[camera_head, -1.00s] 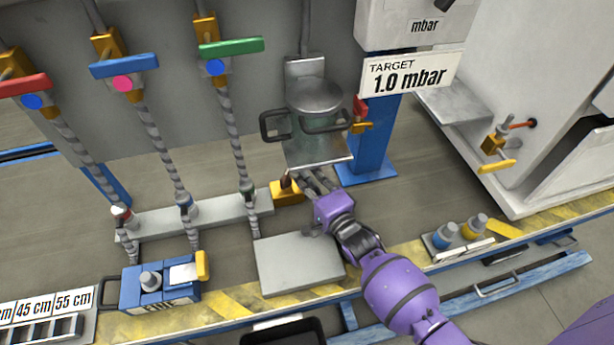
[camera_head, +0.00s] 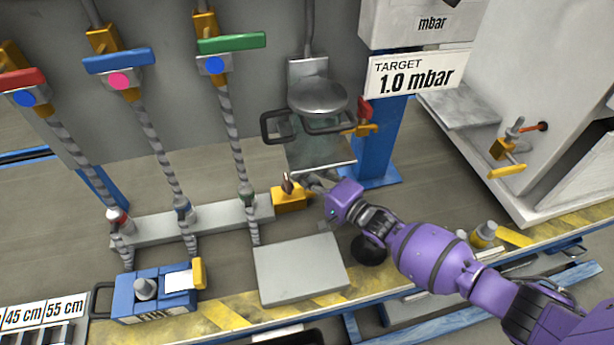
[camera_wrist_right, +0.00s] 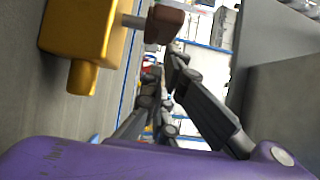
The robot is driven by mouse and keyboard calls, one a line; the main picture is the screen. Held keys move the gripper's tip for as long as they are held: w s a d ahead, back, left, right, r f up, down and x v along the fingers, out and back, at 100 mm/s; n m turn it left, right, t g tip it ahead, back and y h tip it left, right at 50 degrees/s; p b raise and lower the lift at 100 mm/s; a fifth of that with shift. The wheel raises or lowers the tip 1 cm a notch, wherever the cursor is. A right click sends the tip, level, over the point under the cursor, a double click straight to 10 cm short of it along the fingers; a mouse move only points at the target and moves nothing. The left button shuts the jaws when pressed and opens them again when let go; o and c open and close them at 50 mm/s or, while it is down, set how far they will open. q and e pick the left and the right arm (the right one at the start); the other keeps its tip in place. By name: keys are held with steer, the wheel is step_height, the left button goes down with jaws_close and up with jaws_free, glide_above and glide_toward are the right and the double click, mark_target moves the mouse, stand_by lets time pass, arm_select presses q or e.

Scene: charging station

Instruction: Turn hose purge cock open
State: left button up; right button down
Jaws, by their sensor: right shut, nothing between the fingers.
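A brass cock (camera_head: 290,200) sits on the floor plate at the right end of the grey hose rail. Its small brown handle (camera_head: 287,184) stands up from its top. In the right wrist view the brass body (camera_wrist_right: 85,40) is at upper left, with a stem running to the brown handle (camera_wrist_right: 165,24). My right gripper (camera_head: 308,183) comes in from the right and is shut and empty, its fingertips close beside the handle. In the wrist view the fingertips (camera_wrist_right: 164,68) are just below the handle; I cannot tell whether they touch it. My left gripper is not in view.
A grey block (camera_head: 300,268) lies in front of the cock. A steel vessel with black handles (camera_head: 315,105) stands behind. Three striped hoses (camera_head: 230,135) hang to the left. A blue box (camera_head: 152,293) is at front left, and a blue post (camera_head: 385,150) behind my arm.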

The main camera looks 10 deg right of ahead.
steer(key=shift+w+a, duration=0.1)
steer(key=shift+a, duration=0.25)
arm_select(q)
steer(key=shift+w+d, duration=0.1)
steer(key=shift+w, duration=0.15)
arm_select(e)
steer(key=shift+a, duration=0.1)
steer(key=v, duration=1.2)
steer(key=shift+d, duration=0.3)
